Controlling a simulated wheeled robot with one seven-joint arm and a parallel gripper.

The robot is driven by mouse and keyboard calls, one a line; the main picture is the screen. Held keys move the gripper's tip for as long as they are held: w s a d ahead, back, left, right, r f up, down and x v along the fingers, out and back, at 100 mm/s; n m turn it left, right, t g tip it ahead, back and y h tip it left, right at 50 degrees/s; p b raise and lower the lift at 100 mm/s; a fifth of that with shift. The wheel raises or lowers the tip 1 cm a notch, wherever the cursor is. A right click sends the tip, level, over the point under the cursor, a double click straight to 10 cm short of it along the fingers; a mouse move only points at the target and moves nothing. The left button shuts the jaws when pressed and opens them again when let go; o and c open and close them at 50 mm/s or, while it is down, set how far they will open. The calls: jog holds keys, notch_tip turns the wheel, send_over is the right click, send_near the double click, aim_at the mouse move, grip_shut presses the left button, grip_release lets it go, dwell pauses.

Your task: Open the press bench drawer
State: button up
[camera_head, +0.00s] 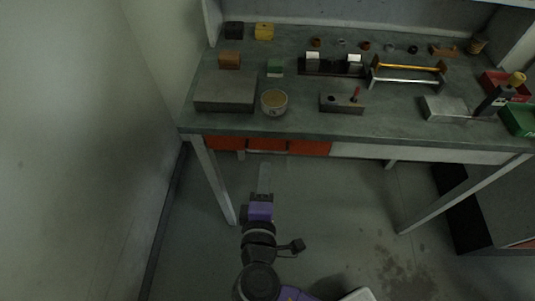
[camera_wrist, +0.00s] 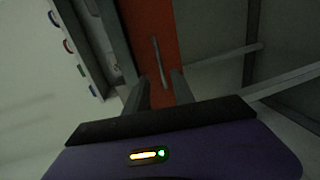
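The press bench drawer has an orange front under the left part of the bench top, seen in the head view (camera_head: 309,148) and in the wrist view (camera_wrist: 150,25). A thin metal bar handle (camera_wrist: 158,60) is on the orange front. My gripper (camera_head: 264,172) is below and in front of the orange front, pointing at it. In the wrist view its two dark fingers (camera_wrist: 159,86) stand apart, with nothing clamped. The near end of the handle shows between the fingertips in the picture. I cannot tell whether the fingers reach around it.
The green-grey bench top (camera_head: 300,118) carries a flat grey block (camera_head: 226,92), a round bowl (camera_head: 274,102) and several small parts and blocks. A bench leg (camera_head: 213,180) stands left of my arm. A wall is close on the left.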

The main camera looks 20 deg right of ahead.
aim_at(257, 145)
jog(key=x, duration=0.7)
jog(key=shift+w+d, duration=0.25)
jog(key=shift+w, duration=0.05)
jog(key=shift+f, duration=0.15)
grip_shut()
dwell(1.0)
